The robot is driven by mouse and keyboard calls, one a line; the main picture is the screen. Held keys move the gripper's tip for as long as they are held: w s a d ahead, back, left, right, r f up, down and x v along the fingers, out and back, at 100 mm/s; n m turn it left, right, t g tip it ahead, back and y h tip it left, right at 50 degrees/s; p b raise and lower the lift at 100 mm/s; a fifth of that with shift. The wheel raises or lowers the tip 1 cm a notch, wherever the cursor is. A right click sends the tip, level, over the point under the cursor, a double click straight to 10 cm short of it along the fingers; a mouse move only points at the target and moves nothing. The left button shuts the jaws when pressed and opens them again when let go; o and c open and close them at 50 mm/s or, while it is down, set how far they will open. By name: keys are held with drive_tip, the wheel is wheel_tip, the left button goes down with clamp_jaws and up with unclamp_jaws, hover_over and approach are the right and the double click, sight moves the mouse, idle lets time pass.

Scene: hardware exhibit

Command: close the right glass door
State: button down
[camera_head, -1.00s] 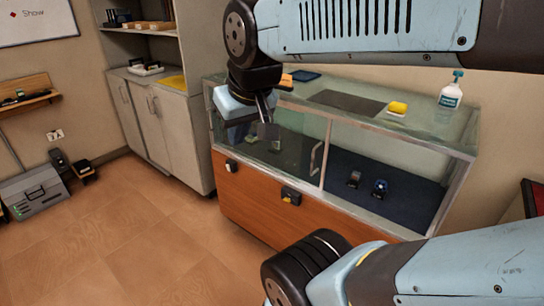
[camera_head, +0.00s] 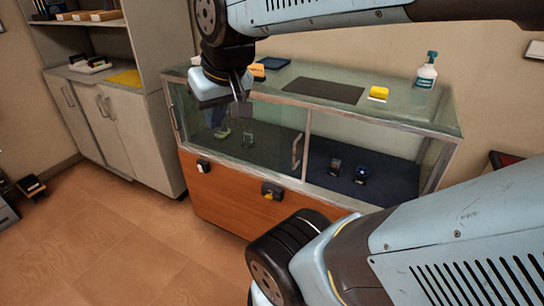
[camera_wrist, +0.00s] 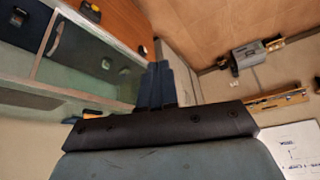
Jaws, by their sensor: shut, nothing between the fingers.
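The glass display case (camera_head: 330,194) stands ahead with a glass top and an orange wooden lower front. The right glass door's upright handle (camera_head: 297,152) shows just left of the middle post. The left half looks greener, as if glass panes overlap there, and the right half looks uncovered; the clear glass makes this hard to confirm. My gripper (camera_head: 241,107) is shut and empty, pointing down by the case's upper front edge, left of that handle. I cannot tell whether it touches the case. In the wrist view its fingers (camera_wrist: 160,85) are together beside the case.
A second handle (camera_head: 174,118) is at the case's left end. A spray bottle (camera_head: 426,72), a yellow item (camera_head: 379,92) and a dark mat (camera_head: 323,90) are on top. Small devices (camera_head: 361,174) sit inside. A grey cabinet (camera_head: 128,125) stands left; open floor (camera_head: 130,250) lies in front.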

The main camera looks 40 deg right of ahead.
drive_tip(key=w+d+f+m+g, duration=0.2)
drive_tip(key=w+d+f+m, duration=0.3)
drive_tip(key=w, duration=0.5)
drive_tip(key=m+g+h, duration=0.6)
drive_tip(key=m+g, duration=0.1)
drive_tip(key=m, duration=0.2)
approach(288, 161)
drive_tip(key=s+a+r, duration=0.4)
drive_tip(key=x, duration=1)
drive_tip(key=shift+w+d, duration=0.1)
